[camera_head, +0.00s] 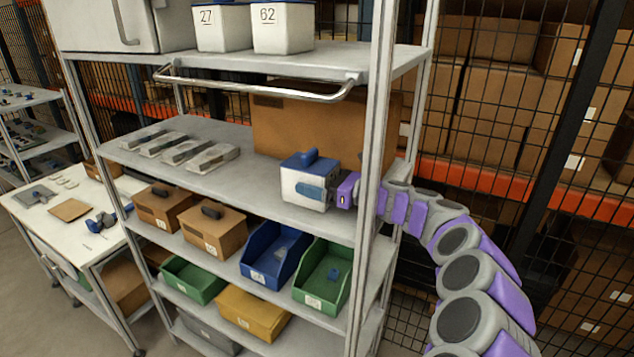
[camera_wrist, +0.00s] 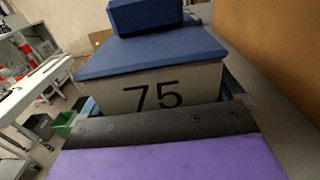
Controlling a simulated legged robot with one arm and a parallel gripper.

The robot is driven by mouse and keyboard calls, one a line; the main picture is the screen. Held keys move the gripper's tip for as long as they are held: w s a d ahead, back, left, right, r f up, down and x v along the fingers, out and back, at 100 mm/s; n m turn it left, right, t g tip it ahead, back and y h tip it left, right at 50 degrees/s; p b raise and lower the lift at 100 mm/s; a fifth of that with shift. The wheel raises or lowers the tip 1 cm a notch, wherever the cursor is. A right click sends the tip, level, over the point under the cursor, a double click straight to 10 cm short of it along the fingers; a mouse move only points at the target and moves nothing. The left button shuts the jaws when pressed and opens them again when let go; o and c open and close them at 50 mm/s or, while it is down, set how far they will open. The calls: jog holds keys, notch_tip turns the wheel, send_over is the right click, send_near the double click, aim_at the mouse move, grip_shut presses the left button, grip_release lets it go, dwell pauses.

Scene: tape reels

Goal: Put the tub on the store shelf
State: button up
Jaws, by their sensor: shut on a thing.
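The tub (camera_head: 304,184) is a white box with a blue lid and a raised blue handle. It is at the right end of the middle shelf (camera_head: 240,183), and I cannot tell whether it touches the surface. My gripper (camera_head: 333,190) is shut on its right side, reaching in past the right shelf post. In the wrist view the tub (camera_wrist: 150,85) fills the centre, with a black "75" on its pale side. The purple and black gripper (camera_wrist: 165,125) covers the lower part of that side.
A large brown carton (camera_head: 290,128) stands behind the tub. Several grey flat items (camera_head: 185,150) lie on the shelf's left. White tubs marked 27 (camera_head: 222,28) and 62 (camera_head: 283,28) sit on the shelf above, over a metal rail (camera_head: 255,88). Blue (camera_head: 262,265) and green bins (camera_head: 316,290) are below.

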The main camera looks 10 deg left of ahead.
jog(key=o, duration=0.7)
jog(key=p+v, duration=0.1)
jog(key=v, duration=1.1)
jog(key=shift+d+r, duration=0.1)
jog(key=shift+d, duration=0.05)
